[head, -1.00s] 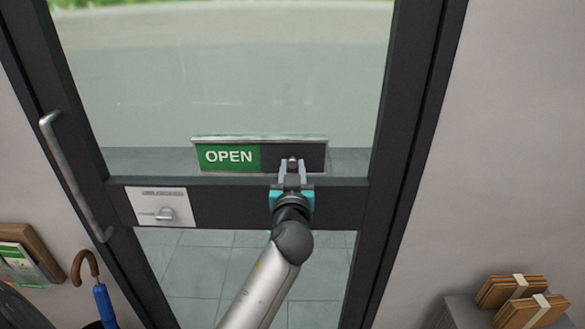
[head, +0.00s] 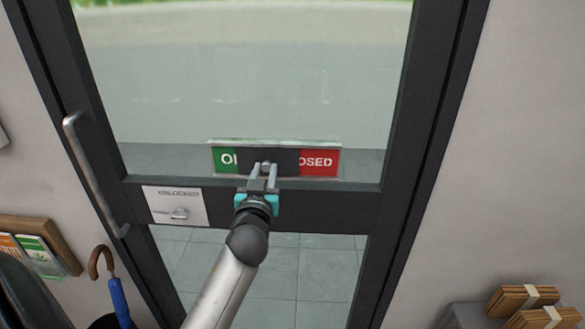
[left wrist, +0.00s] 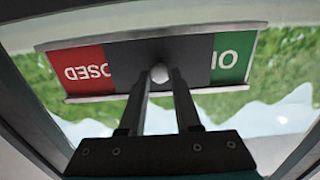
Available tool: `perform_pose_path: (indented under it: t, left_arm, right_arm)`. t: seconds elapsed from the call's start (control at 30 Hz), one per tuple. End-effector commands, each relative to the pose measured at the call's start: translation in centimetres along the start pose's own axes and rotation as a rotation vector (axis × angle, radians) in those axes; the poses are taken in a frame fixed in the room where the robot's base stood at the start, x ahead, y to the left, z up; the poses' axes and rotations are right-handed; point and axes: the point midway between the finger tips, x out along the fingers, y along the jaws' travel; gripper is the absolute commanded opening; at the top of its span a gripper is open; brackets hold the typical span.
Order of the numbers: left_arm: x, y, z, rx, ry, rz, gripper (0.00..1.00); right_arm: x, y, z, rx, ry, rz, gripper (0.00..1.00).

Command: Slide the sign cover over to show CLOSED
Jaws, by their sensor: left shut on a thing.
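The sign (head: 320,163) is mounted on the door glass. Its dark sliding cover (head: 285,158) sits over the middle, with part of green "OPEN" showing at left and red "OSED" at right. My left gripper (head: 264,166) is shut on the round knob of the cover. In the left wrist view the sign (left wrist: 85,70) appears upside down, and the knob (left wrist: 159,74) sits between the two fingertips in front of the dark cover (left wrist: 190,52). My right gripper is not in view.
An umbrella (head: 116,293) and a leaflet rack (head: 42,255) stand at lower left. Wooden bundles (head: 525,298) lie at lower right.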

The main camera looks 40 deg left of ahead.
Motion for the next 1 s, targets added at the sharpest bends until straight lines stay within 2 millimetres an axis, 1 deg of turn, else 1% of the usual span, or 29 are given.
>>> perform_pose_path:
  t: [0.03,0.1,0.2,0.3,0.5,0.77,0.8,1.0]
  left_arm:
    - [0.0,-1.4,-0.3,0.004,0.001,-0.003,0.00]
    - [0.0,-2.8,-0.4,0.004,0.003,-0.003,0.00]
    - [0.0,-4.4,-0.4,0.002,0.003,-0.002,0.00]
    - [0.0,-5.5,-0.3,0.002,0.004,-0.001,0.00]
    - [0.1,-6.5,-0.3,0.001,0.006,0.000,0.00]
    - [0.1,-6.6,-0.3,0.003,0.006,-0.004,0.00]
    - [0.1,-6.6,-0.3,0.003,0.006,-0.004,0.33]
    - [0.1,-6.5,-0.2,0.001,0.004,-0.003,0.55]
  right_arm:
    - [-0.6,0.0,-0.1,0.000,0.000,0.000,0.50]
    - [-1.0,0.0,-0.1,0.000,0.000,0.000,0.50]
    - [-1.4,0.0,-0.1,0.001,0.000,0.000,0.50]
    - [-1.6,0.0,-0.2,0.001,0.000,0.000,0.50]
    - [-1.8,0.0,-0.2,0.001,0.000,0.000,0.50]
    - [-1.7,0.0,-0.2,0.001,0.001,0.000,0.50]
    - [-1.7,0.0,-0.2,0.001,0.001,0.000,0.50]
    - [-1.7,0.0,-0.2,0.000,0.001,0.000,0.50]
